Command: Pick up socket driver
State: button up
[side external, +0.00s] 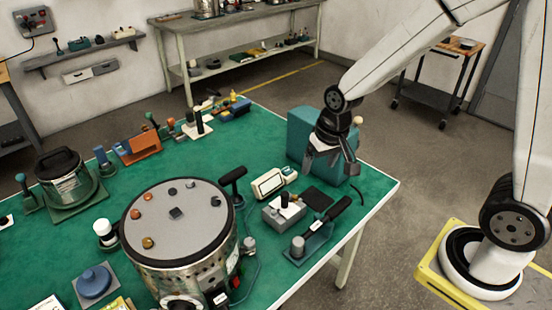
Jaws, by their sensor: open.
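My gripper (331,172) is open and empty, pointing down in front of a teal box (305,130) near the table's right edge. No tool is clearly recognisable as the socket driver. A black-handled tool (339,209) lies on a small stand at the table's front right, below my gripper in the picture. Another black-handled tool (232,175) stands upright behind the large round drum, left of my gripper. I cannot tell which of them is the socket driver. My gripper appears apart from both.
The large metal drum (180,225) with small knobs on top fills the front middle of the green table (185,165). A white-faced meter (268,184) and a grey block (280,216) stand close by. A dark pot (62,175) is at the left.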

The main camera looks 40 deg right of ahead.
jog(key=w+a+f+m+g+y, duration=0.1)
jog(key=w+a+f+m+y, duration=0.15)
jog(key=w+m, duration=0.8)
jog(key=m+g+y, duration=0.1)
jog(key=m, duration=0.2)
send_over(234, 172)
jog(key=d, duration=0.3)
jog(key=f, duration=0.6)
jog(key=shift+s+a, duration=0.15)
jog(key=shift+s, duration=0.2)
jog(key=shift+w+a+f+m+y, duration=0.2)
jog(key=shift+w+f+m+y, duration=0.15)
jog(key=shift+w+f+m, duration=0.15)
jog(key=shift+s+x, duration=0.15)
jog(key=shift+x, duration=1.75)
jog(key=shift+s+x, duration=0.1)
jog(key=shift+x, duration=1.85)
grip_shut()
